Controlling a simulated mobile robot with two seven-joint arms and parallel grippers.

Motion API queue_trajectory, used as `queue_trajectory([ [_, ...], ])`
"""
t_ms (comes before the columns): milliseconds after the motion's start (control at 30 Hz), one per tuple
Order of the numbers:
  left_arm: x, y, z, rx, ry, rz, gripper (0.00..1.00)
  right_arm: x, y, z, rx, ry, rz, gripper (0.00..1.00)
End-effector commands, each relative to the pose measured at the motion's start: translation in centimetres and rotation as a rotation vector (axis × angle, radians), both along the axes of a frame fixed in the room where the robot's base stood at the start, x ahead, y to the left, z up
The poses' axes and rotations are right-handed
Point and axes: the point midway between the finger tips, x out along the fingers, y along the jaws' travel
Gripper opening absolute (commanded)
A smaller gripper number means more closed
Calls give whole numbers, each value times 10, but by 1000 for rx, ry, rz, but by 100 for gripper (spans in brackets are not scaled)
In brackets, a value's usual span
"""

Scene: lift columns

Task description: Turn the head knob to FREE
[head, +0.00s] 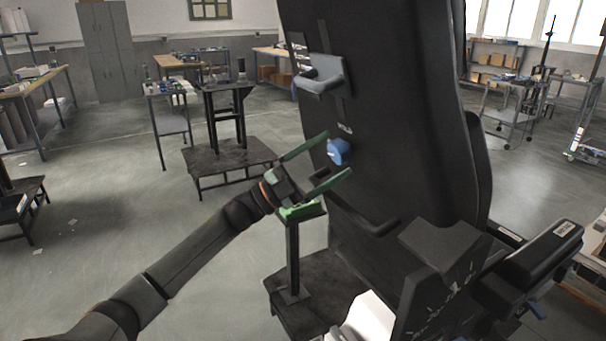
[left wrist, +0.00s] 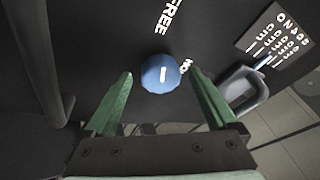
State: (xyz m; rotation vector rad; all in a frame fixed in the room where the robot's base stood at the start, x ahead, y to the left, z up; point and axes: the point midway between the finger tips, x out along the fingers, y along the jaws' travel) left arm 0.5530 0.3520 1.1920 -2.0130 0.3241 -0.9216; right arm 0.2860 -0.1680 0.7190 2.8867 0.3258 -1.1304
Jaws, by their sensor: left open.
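The blue head knob (head: 338,151) sits on the side of a tall black column. In the left wrist view, the knob (left wrist: 157,78) carries a short white mark. The white word FREE (left wrist: 168,16) stands above it. My left gripper (head: 339,152) has green fingers and is open. In the left wrist view its fingertips (left wrist: 161,73) lie on either side of the knob, with gaps showing. I cannot tell how deep they reach around it. My right gripper is not in view.
A grey handle (head: 324,75) juts from the black column (head: 400,110) above the knob. A scale label in cm (left wrist: 275,35) is at the upper right of the left wrist view. A dark low stand (head: 230,158) is behind my left arm. Workbenches line the room.

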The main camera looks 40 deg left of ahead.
Motion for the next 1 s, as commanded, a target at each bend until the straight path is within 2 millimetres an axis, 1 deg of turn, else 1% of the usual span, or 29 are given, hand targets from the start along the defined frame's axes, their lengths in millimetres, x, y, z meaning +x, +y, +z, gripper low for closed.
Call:
queue_trajectory([
  [33,-5,4,-7,1,2,1,91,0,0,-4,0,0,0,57],
  [300,-39,30,-32,2,5,1,91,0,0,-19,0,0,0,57],
  [500,-62,48,-47,0,4,1,91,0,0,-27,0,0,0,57],
  [600,-71,55,-52,0,2,1,91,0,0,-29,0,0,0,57],
  [800,-80,61,-56,-1,1,0,91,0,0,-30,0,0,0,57],
  [1000,-80,62,-56,-1,1,0,91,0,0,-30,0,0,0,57],
])
